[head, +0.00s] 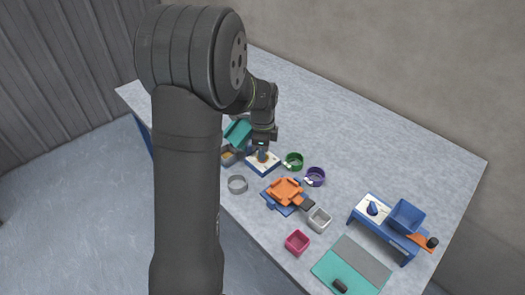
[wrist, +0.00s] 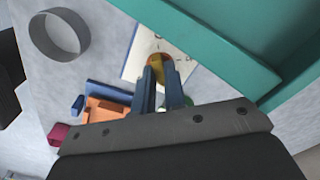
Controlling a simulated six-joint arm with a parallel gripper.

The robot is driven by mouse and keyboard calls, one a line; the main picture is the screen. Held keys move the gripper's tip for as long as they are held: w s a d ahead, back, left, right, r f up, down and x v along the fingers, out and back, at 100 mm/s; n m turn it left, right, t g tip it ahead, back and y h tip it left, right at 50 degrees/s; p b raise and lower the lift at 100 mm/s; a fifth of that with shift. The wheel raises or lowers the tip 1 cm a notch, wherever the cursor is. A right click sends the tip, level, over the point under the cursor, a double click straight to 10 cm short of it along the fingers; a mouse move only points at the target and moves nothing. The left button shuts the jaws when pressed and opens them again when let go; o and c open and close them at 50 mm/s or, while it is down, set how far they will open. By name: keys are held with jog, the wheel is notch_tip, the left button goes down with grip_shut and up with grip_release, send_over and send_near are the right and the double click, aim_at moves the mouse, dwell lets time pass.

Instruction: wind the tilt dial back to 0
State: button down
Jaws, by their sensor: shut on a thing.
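A white dial plate (head: 252,163) with a blue edge lies beside the teal tray (head: 237,132), and my gripper (head: 262,153) is down over it. In the wrist view the plate (wrist: 178,48) shows marks, and a knob (wrist: 158,60) with a yellow-orange top stands on it. The blue fingers of my gripper (wrist: 158,78) are shut on this knob. The teal tray (wrist: 210,50) fills the upper right there. The dial's reading is too small to tell. Another white plate with a dark blue cone knob (head: 372,208) stands on the blue stand at right.
A grey ring (head: 237,184), a green ring (head: 293,160) and a purple ring (head: 315,177) lie near the dial. An orange tray (head: 286,190) on a blue base, a grey cup (head: 319,219) and a pink cup (head: 297,242) stand in front. The back of the table is clear.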

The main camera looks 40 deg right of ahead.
dwell(0.4)
jog(key=c, duration=1.5)
grip_release()
jog(key=m, duration=1.3)
jog(key=shift+m, duration=0.4)
notch_tip(320, 180, up, 18)
jog(key=shift+f, duration=0.25)
